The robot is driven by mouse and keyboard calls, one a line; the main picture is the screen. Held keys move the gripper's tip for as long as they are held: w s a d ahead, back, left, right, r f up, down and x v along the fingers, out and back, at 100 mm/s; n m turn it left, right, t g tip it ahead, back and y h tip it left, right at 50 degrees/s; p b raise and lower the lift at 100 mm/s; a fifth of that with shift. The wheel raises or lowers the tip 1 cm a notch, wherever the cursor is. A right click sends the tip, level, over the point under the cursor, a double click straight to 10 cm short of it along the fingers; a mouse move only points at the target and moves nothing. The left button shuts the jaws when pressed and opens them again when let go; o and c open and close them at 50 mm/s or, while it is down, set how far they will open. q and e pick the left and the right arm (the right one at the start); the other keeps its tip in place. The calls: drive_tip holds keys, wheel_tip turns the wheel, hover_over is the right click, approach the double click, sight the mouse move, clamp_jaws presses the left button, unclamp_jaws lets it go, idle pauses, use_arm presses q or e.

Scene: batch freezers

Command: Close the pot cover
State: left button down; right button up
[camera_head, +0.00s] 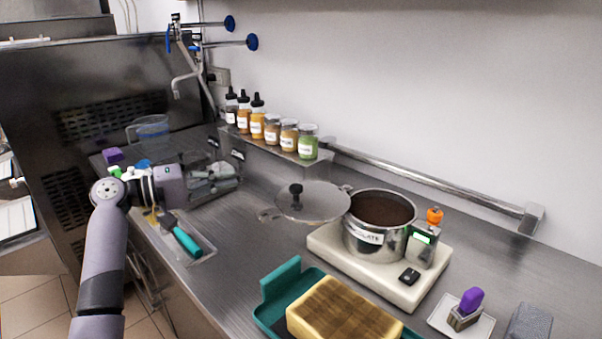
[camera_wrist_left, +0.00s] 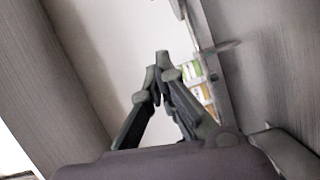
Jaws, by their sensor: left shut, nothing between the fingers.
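The steel pot (camera_head: 366,245) stands on a white base and holds dark brown contents. Its top is uncovered. The round pot cover (camera_head: 322,203), with a black knob, is swung out to the left of the pot, its right edge at the pot's rim. My left gripper (camera_head: 234,176) is left of the cover, apart from it, above the counter. In the left wrist view, its fingers (camera_wrist_left: 161,62) are shut with nothing between them. A thin grey edge in that view may be the cover, but I cannot be sure. My right gripper is not in view.
Several bottles and jars (camera_head: 272,128) stand on a shelf along the wall behind. A teal tray (camera_head: 281,279) with a yellow block (camera_head: 342,312) is in front of the pot. A teal-handled tool (camera_head: 186,240) lies at the counter's front. Counter between gripper and cover is clear.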

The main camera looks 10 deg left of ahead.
sight(304, 197)
use_arm(q)
drive_tip(key=w+d+f+p, duration=0.1)
drive_tip(key=w+d+p, duration=0.2)
drive_tip(key=d, duration=0.7)
drive_tip(key=shift+d+p, duration=0.35)
drive_tip(key=shift+d, duration=0.05)
drive_tip(key=shift+s, duration=0.1)
